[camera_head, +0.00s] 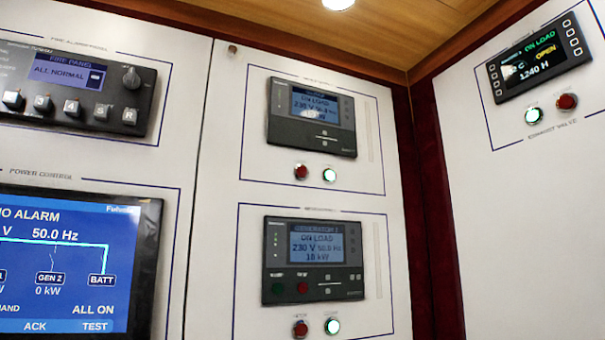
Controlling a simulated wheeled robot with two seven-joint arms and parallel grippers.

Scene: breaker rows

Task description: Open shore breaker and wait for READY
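No control with a readable shore breaker label shows in the head view. The power control screen (65,262) at lower left is blue and reads "NO ALARM", cut at the left edge, with "50.0 Hz", "GEN 2 0 kW", "BATT" and "ALL ON". The upper middle panel (312,118) reads "ON LOAD 230 V"; its label is too blurred to read. Below it are a dim red button (301,171) and a lit pale green one (329,175). Neither gripper is in view.
The fire panel (76,85) at upper left reads "ALL NORMAL". On the right wall a black display (539,57) reads "ON LOAD OPEN 1240 H", above a lit button, a red button and an "EXHAUST VALVE" label. A dark red corner strip (432,200) separates the walls.

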